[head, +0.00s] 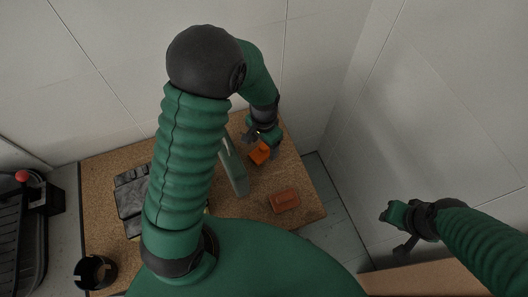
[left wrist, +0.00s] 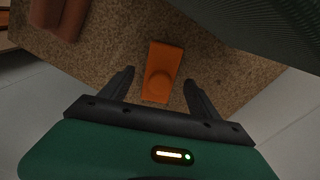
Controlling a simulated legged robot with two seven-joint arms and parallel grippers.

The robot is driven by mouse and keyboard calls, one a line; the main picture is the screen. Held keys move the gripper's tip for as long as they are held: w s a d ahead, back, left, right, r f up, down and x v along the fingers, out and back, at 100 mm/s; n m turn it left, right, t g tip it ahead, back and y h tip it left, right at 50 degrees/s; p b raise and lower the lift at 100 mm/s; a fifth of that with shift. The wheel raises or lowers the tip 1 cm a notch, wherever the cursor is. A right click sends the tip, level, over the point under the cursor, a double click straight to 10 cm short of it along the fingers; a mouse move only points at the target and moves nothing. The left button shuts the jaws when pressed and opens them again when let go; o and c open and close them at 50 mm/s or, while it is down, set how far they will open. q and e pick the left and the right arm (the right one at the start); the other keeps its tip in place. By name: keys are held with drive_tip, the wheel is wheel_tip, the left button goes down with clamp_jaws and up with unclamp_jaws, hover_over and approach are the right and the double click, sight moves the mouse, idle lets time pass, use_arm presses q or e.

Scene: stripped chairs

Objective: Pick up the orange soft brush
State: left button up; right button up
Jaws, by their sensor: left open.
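The orange brush (head: 260,154) lies on the brown speckled tabletop (head: 250,205), near its far right edge. In the left wrist view the brush (left wrist: 166,58) is a flat orange piece with a round raised part. My left gripper (head: 259,139) is open at the brush. In the left wrist view its two dark fingers (left wrist: 159,78) stand on either side of the brush's near end, with gaps on both sides. The bristles cannot be made out. My right gripper (head: 399,231) is out at the right, away from the table; its jaw state is unclear.
A reddish-brown block (head: 285,200) lies nearer on the table. A grey-green upright piece (head: 234,168) stands left of the brush. A black item (head: 131,197) and a dark round container (head: 95,271) are at the left. White walls (head: 320,60) close in behind.

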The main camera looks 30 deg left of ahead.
sight(264, 145)
use_arm(q)
wheel_tip(264, 145, down, 2)
drive_tip(key=shift+w+f, duration=0.1)
drive_tip(key=shift+w, duration=0.05)
drive_tip(key=c, duration=0.5)
clamp_jaws()
wheel_tip(264, 145, up, 10)
drive_tip(key=shift+f+p, duration=0.1)
drive_tip(key=shift+p, duration=1)
drive_tip(key=shift+r, duration=0.2)
